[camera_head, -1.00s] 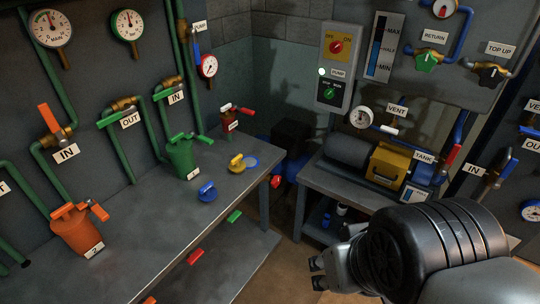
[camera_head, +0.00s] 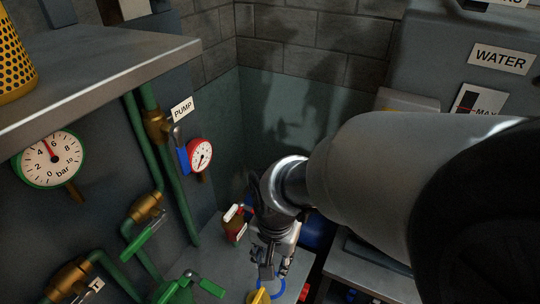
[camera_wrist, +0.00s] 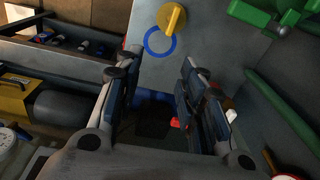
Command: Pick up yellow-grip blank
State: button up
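The yellow-grip blank (camera_wrist: 171,18) lies on the grey metal bench at the top of the wrist view, next to a flat blue ring (camera_wrist: 160,42). In the head view the blank (camera_head: 258,297) shows only partly at the bottom edge, with the blue ring (camera_head: 278,291) beside it. My gripper (camera_wrist: 160,58) is open, its two fingers spread apart with nothing between them. In the head view my gripper (camera_head: 274,270) points down above the bench near its far end, close to the blank but apart from it.
A red can (camera_head: 235,225) stands behind my gripper at the bench's back. A metal shelf (camera_head: 110,80) overhangs at upper left.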

jog(key=s+a+f+p, duration=0.1)
jog(key=a+f, duration=0.2)
jog(key=a, duration=0.1)
jog(key=b, duration=0.4)
send_over(258, 296)
jog(key=shift+m+g, duration=0.4)
notch_tip(258, 296, down, 12)
jog(key=shift+r, duration=0.15)
jog(key=shift+f+b, duration=1.35)
jog(key=shift+f, duration=1.8)
jog(key=shift+c, duration=0.4)
grip_shut()
jog(key=shift+r, duration=0.1)
